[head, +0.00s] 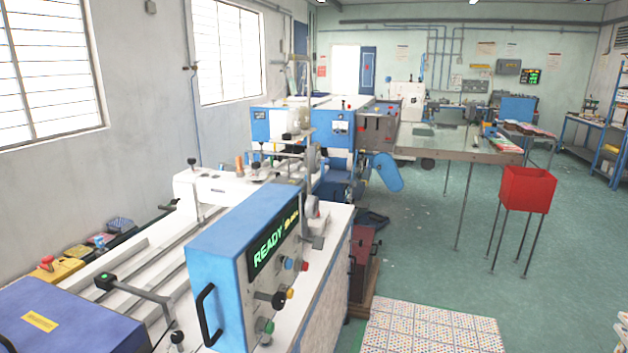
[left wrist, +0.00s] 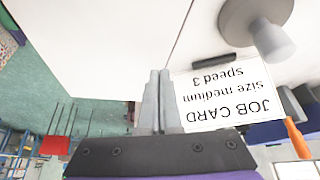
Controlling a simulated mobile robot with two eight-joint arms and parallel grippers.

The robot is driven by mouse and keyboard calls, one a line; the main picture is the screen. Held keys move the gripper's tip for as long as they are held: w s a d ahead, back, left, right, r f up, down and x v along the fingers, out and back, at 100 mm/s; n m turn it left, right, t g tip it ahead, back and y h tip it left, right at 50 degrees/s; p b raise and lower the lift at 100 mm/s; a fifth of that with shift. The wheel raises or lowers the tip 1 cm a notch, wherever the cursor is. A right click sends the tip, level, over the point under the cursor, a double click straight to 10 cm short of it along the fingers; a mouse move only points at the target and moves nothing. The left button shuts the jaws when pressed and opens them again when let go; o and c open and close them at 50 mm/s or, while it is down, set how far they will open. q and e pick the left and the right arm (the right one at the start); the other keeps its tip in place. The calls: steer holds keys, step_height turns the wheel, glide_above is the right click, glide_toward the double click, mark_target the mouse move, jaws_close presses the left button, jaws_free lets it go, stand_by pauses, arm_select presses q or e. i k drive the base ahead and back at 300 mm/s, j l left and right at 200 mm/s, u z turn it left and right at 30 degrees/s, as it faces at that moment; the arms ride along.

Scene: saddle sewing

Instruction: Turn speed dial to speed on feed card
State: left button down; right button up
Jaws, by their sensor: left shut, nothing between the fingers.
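In the left wrist view a white job card (left wrist: 228,97) shows upside down, reading "JOB CARD, size medium, speed 3". My left gripper (left wrist: 158,74) is shut and empty, its fingertips appearing just left of the card; I cannot tell the gap between them. In the head view the blue control box (head: 225,250) has a display (head: 273,241) reading READY, with smaller yellow text too small to read. Below it are several coloured buttons and a black knob (head: 279,299); I cannot read any dial markings. Neither gripper shows in the head view.
A grey round fitting with a knob (left wrist: 262,30) is near the card in the left wrist view. A black handle (head: 207,315) juts from the control box. A red bin on legs (head: 528,189) and a tiled mat (head: 425,328) stand right of the machine, with open green floor beyond.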

mark_target(277, 301)
steer(key=k+j+u, duration=0.1)
steer(key=j+u, duration=0.15)
steer(key=u, duration=0.2)
steer(key=j+u, duration=0.2)
steer(key=u, duration=0.25)
